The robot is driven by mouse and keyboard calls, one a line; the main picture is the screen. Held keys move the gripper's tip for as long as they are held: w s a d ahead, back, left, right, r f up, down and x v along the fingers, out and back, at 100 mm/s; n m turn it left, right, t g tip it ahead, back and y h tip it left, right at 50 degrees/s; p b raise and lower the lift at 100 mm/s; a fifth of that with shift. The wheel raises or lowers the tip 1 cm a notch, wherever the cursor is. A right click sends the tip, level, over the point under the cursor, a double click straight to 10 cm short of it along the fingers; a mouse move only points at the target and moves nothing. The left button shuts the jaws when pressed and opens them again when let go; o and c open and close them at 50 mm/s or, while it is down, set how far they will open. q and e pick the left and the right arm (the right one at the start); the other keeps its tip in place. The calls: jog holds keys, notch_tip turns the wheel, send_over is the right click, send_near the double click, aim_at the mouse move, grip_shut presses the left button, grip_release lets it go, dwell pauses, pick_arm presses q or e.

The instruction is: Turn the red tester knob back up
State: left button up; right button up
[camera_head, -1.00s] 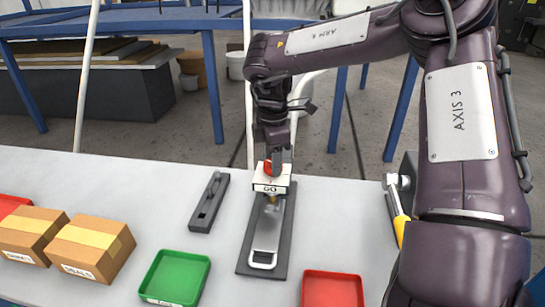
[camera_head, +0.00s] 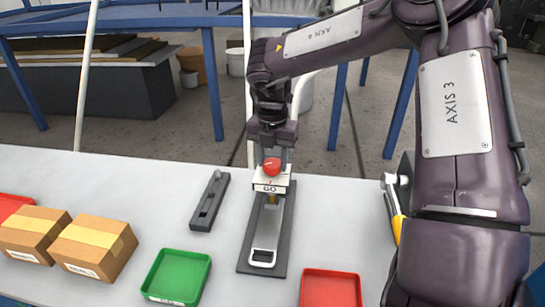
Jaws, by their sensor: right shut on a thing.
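The red tester knob (camera_head: 271,167) sits on top of a white block marked "GO" on the grey tester stand (camera_head: 247,255). My right gripper (camera_head: 272,155) reaches down to it from behind and is shut on the knob. The knob's front faces the camera, while its back side and the exact finger contact are partly hidden. My left gripper is not in view.
A dark slotted block (camera_head: 209,202) lies left of the stand. A green tray (camera_head: 176,278) and a red tray (camera_head: 331,289) are in front. Two cardboard boxes (camera_head: 93,246) stand at left. A yellow-handled tool (camera_head: 396,212) is at right, by my arm.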

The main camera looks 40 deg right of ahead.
jog(key=n, duration=0.3)
jog(key=shift+w+r+n, duration=0.1)
jog(key=shift+r+n, duration=0.05)
jog(key=shift+n, duration=0.25)
jog(key=n+p, duration=0.1)
jog(key=n, duration=0.2)
jog(key=shift+n, duration=0.3)
jog(key=n+p, duration=0.1)
jog(key=n, duration=0.3)
jog(key=shift+n, duration=0.3)
jog(key=n+p, duration=0.1)
jog(key=n, duration=0.2)
jog(key=shift+n, duration=0.3)
jog(key=n+p, duration=0.1)
jog(key=n, duration=0.2)
jog(key=shift+n, duration=0.3)
jog(key=n+p, duration=0.1)
jog(key=n, duration=0.2)
jog(key=shift+n, duration=0.3)
jog(key=n, duration=0.4)
jog(key=shift+p, duration=0.35)
jog(key=shift+n, duration=1.7)
